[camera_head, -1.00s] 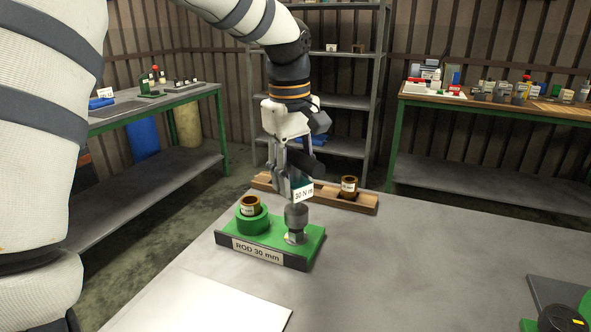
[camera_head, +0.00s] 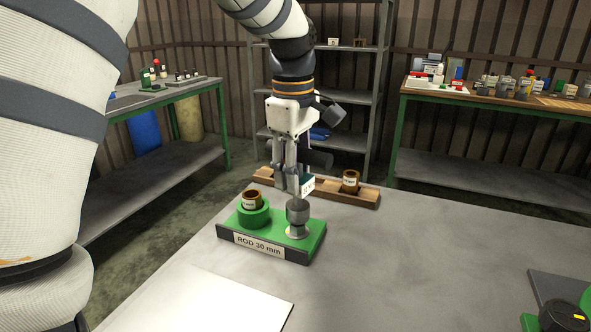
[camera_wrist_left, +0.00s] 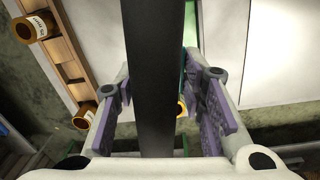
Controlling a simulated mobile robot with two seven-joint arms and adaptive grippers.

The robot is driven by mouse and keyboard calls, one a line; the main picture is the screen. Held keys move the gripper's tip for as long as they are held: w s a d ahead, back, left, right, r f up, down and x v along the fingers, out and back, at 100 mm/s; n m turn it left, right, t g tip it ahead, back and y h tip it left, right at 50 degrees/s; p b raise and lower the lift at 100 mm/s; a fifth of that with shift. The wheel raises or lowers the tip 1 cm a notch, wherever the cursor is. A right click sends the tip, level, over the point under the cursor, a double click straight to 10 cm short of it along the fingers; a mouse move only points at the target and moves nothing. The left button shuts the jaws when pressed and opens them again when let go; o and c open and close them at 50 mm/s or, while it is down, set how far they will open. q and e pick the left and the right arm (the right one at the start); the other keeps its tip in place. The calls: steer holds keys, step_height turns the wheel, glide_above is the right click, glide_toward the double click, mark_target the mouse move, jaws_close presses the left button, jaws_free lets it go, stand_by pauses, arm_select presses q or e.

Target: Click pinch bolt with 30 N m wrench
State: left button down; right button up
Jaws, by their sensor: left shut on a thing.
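My left gripper (camera_head: 292,188) points down and is shut on the dark wrench (camera_wrist_left: 155,80), which carries a white label and has a dark handle (camera_head: 317,158) sticking out behind the fingers. A grey metal socket-like cylinder (camera_head: 298,213) is below the fingers, over the right part of the green fixture (camera_head: 275,238) marked "ROD 30 mm". The pinch bolt itself cannot be made out; it may be hidden under this cylinder. A brown labelled bushing (camera_head: 252,200) sits in the green ring (camera_head: 253,217) on the fixture's left. My right gripper is not in view.
A wooden rack (camera_head: 340,195) behind the fixture holds another brown bushing (camera_head: 351,181). A white sheet (camera_head: 215,300) lies at front left. A black and green device (camera_head: 562,316) is at the right front corner. The table's middle right is clear.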

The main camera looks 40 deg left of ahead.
arm_select(q)
steer(key=shift+f, duration=0.1)
steer(key=shift+f, duration=1.45)
steer(key=m, duration=0.6)
steer(key=shift+w, duration=0.15)
steer(key=m, duration=0.5)
steer(key=shift+m+h, duration=0.3)
steer(key=shift+r, duration=2.45)
